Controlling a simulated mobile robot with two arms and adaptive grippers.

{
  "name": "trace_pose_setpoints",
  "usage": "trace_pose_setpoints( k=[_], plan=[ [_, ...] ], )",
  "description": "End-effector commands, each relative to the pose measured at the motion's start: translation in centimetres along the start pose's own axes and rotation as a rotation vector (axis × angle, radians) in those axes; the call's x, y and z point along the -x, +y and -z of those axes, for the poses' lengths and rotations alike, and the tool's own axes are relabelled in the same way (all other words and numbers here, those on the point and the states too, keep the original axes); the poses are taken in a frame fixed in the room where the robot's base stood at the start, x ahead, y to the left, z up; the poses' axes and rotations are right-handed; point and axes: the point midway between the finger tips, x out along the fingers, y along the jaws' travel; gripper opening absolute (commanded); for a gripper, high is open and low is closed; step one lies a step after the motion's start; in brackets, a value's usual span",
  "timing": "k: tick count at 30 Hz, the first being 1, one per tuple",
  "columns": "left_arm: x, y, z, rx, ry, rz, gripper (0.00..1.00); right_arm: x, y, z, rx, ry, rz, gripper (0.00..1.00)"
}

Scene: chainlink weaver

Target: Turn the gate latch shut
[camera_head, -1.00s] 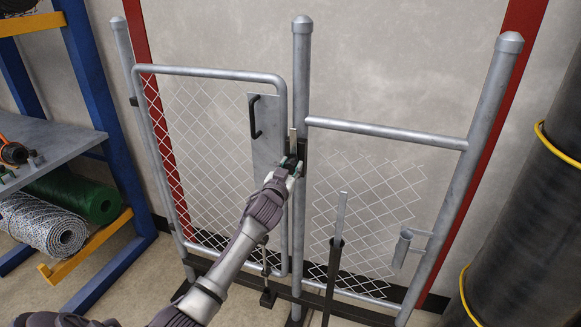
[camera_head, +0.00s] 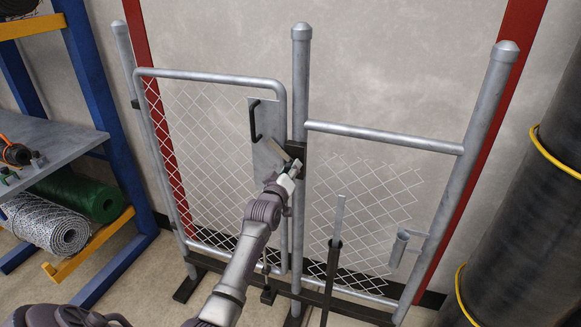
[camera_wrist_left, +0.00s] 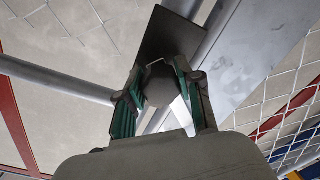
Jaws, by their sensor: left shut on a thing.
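The mesh gate (camera_head: 215,74) stands on the left, its right upright close beside the centre post (camera_head: 301,75). In the left wrist view, the green-padded fingers of my left gripper (camera_wrist_left: 163,100) are shut on the dark latch knob (camera_wrist_left: 160,82), with the dark plate (camera_wrist_left: 168,38) behind. My right gripper is not in view.
A dark pull handle (camera_head: 253,121) is on the gate's metal panel, just left of the latch. A fixed mesh panel stands right of the post. A blue rack (camera_head: 98,110) with rolls is at the left, a large dark roll (camera_head: 530,215) at the right.

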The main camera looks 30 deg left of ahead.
Motion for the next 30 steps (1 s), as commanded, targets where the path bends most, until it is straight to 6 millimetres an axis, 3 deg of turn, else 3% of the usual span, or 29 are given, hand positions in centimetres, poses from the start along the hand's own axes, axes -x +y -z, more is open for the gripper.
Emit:
trace_pose_setpoints(
  k=[15,30],
  plan=[
    [0.0,0.1,0.0,0.469,-0.019,-0.002,0.00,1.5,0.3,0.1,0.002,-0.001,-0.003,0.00],
    [0.0,0.0,0.0,0.702,-0.029,-0.002,0.00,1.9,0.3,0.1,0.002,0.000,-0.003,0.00]
  ],
)
